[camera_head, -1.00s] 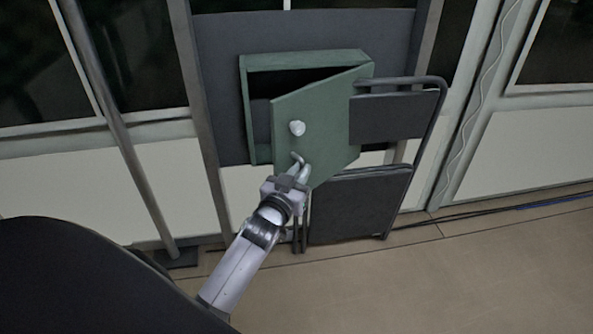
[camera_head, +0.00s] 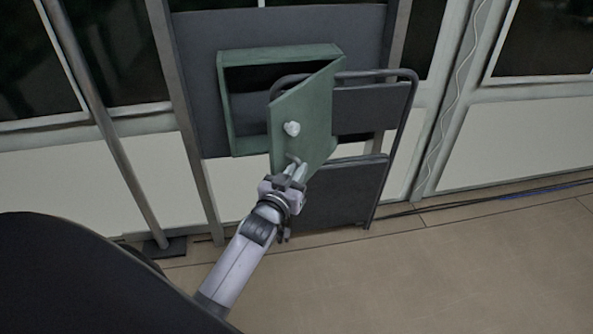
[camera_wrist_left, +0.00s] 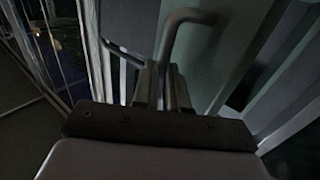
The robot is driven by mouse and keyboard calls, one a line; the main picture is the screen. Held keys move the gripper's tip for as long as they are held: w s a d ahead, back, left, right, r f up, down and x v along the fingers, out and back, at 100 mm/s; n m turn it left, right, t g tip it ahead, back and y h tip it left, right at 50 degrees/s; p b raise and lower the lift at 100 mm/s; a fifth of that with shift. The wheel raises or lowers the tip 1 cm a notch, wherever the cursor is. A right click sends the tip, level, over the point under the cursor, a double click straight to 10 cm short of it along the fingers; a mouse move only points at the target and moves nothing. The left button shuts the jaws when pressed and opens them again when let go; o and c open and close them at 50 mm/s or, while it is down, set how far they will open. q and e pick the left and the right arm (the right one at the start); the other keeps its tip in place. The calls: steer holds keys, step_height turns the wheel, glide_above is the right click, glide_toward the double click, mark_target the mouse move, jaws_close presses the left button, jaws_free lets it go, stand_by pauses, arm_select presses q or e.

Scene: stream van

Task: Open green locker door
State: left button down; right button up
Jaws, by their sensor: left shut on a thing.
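The green locker (camera_head: 228,112) is fixed to a dark panel, and its dark inside shows on the left. Its green door (camera_head: 312,105) is swung open, hinged on the right, and stands out towards me. A pale round knob (camera_head: 292,128) sits on the door's front. Below it is a bent metal handle (camera_head: 293,159), which also shows in the left wrist view (camera_wrist_left: 180,22). My left gripper (camera_head: 293,172) is shut on this handle near the door's lower edge. In the left wrist view its fingers (camera_wrist_left: 163,88) are close together at the handle. My right gripper is not in view.
A black folding chair (camera_head: 372,105) stands behind the door, to the right of the locker. A metal pole (camera_head: 112,140) with a dark foot stands at the left. Cables (camera_head: 480,202) lie along the wall. The floor (camera_head: 450,260) at the right is clear.

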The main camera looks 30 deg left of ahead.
arm_select(q)
steer(key=shift+w+r, duration=0.1)
steer(key=shift+r, duration=0.15)
steer(key=c, duration=1.2)
jaws_free()
steer(key=shift+f, duration=0.15)
steer(key=shift+s+d+p, duration=0.2)
steer(key=shift+s+p, duration=0.1)
steer(key=shift+s, duration=0.85)
steer(key=shift+s+d+p, duration=0.15)
steer(key=shift+s+p, duration=0.1)
steer(key=shift+s, duration=0.95)
steer(key=shift+s+d+p, duration=0.2)
steer(key=shift+s+p, duration=0.1)
steer(key=shift+s, duration=0.85)
steer(key=shift+c, duration=0.2)
